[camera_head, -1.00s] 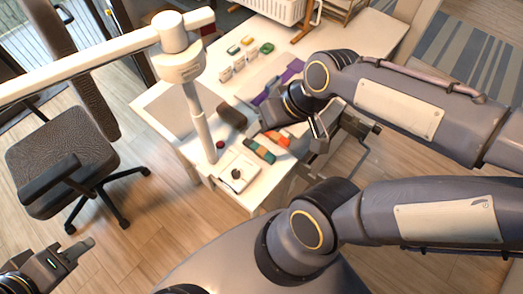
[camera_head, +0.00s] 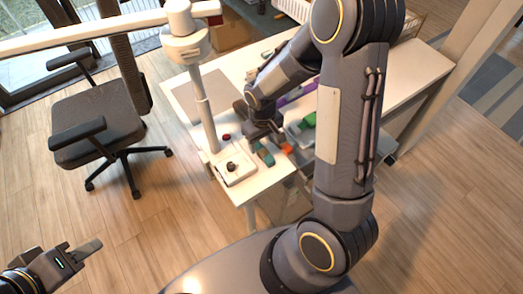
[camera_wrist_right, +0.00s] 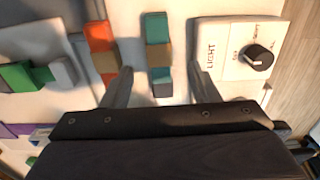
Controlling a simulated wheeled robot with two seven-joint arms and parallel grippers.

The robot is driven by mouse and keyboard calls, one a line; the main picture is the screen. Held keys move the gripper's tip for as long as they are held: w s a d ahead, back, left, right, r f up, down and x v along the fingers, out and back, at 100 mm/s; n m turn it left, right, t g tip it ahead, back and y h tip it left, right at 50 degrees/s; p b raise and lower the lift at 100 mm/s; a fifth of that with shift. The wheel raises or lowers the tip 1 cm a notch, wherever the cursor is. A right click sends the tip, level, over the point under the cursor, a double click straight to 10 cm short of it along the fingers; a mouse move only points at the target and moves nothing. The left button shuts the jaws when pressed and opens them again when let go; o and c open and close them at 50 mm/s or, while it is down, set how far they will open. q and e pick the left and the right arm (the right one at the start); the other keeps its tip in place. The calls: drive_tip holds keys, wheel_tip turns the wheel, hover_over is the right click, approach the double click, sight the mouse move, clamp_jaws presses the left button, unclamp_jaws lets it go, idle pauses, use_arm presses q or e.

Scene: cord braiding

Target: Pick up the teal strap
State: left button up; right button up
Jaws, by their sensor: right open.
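The teal strap (camera_wrist_right: 158,28) stands out in the right wrist view as a short teal piece with a brown band and a darker end. It lies on the white table between the two fingers of my right gripper (camera_wrist_right: 160,86), which is open with space on both sides.
An orange strap (camera_wrist_right: 101,38) lies left of the teal one in the wrist view, with a green strap (camera_wrist_right: 16,75) further left. A light control box with a black knob (camera_wrist_right: 259,55) is close on the right.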

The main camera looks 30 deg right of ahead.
sight(261, 149)
drive_tip(key=f, duration=0.4)
drive_tip(key=shift+w+f, duration=0.2)
drive_tip(key=shift+w, duration=0.15)
drive_tip(key=shift+c, duration=0.2)
drive_tip(key=c, duration=1)
drive_tip(key=shift+c, duration=0.2)
drive_tip(key=shift+r, duration=0.15)
